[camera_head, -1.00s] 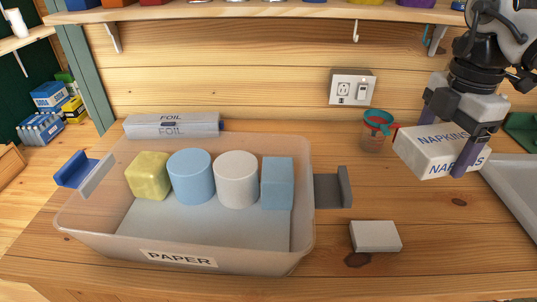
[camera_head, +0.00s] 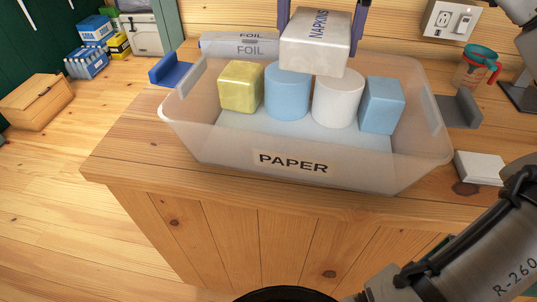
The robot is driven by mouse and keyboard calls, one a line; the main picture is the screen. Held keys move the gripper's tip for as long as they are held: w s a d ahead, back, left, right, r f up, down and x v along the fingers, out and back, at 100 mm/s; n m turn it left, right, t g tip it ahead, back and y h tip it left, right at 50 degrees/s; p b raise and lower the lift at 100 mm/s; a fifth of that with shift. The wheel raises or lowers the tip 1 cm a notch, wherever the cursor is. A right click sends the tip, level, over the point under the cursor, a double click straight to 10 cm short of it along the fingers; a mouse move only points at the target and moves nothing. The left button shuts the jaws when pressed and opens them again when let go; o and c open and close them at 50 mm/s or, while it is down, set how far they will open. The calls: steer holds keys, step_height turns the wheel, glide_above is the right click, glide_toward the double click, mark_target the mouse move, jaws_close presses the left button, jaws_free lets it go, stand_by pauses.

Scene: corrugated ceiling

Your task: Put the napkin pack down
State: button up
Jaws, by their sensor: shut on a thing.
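The napkin pack (camera_head: 314,46), a white box with "NAPKINS" lettering, is held up over the back part of the clear bin marked PAPER (camera_head: 186,134). My gripper (camera_head: 323,20) has purple-grey fingers on both sides of the pack and is shut on it. The upper part of the gripper is out of the frame. In the bin stand a yellow block (camera_head: 240,86), a blue roll (camera_head: 287,92), a white roll (camera_head: 338,100) and a blue box (camera_head: 382,105), in a row towards the back. The pack hides the bin's back rim behind it.
A foil box (camera_head: 235,45) lies behind the bin. A red and teal measuring cup (camera_head: 478,66) and a small white box (camera_head: 479,168) are to the right. The front of the bin floor is bare. My arm crosses the lower right.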

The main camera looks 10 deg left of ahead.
steer(key=shift+s+a+f, duration=0.2)
steer(key=shift+a+f, duration=0.3)
steer(key=shift+a, duration=0.05)
step_height(320, 180, down, 14)
steer(key=shift+r, duration=0.15)
steer(key=shift+f, duration=2.65)
steer(key=shift+f, duration=0.15)
steer(key=o, duration=1)
steer(key=shift+o, duration=0.2)
step_height(320, 180, up, 12)
steer(key=shift+r, duration=0.2)
